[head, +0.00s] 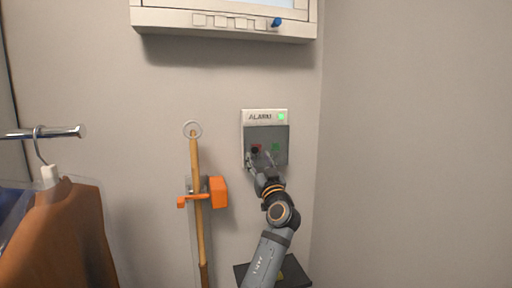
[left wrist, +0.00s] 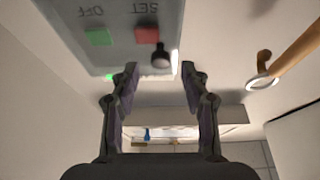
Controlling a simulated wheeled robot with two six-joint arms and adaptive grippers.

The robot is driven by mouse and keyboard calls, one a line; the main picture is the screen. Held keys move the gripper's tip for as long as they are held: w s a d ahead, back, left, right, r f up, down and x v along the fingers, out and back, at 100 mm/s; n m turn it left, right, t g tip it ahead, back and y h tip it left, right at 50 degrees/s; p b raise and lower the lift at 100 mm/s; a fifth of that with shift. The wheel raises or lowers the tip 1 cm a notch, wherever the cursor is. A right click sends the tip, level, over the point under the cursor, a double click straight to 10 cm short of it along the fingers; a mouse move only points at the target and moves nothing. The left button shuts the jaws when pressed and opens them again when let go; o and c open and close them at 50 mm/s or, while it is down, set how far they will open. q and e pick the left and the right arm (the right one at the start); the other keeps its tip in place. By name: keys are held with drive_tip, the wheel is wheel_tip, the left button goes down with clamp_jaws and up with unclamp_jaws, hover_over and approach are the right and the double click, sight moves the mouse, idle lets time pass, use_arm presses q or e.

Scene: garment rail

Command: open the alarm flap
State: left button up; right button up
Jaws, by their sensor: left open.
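The alarm box (head: 258,116) is on the wall, with a lit green light at its top right. Its grey, see-through flap (head: 268,135) looks shut over a red button (left wrist: 146,35) marked SET and a green button (left wrist: 98,37) marked OFF. A dark round knob (left wrist: 161,57) stands out from the flap, near the red button. My left gripper (head: 262,160) is open at the flap's lower part. In the left wrist view its fingertips (left wrist: 160,69) lie either side of the knob in the picture; contact cannot be told. My right gripper is not in view.
A wooden pole (head: 194,160) with a ring hangs left of the box in an orange clip (head: 219,192). A white-framed unit (head: 225,20) is above. Garments (head: 60,240) hang from a rail (head: 60,132) at far left. The side wall (head: 420,140) at right is bare.

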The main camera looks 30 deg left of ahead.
sight(255, 151)
use_arm(q)
drive_tip(key=shift+p+x, duration=0.55)
drive_tip(key=shift+x, duration=1.3)
drive_tip(key=shift+c, duration=0.4)
clamp_jaws()
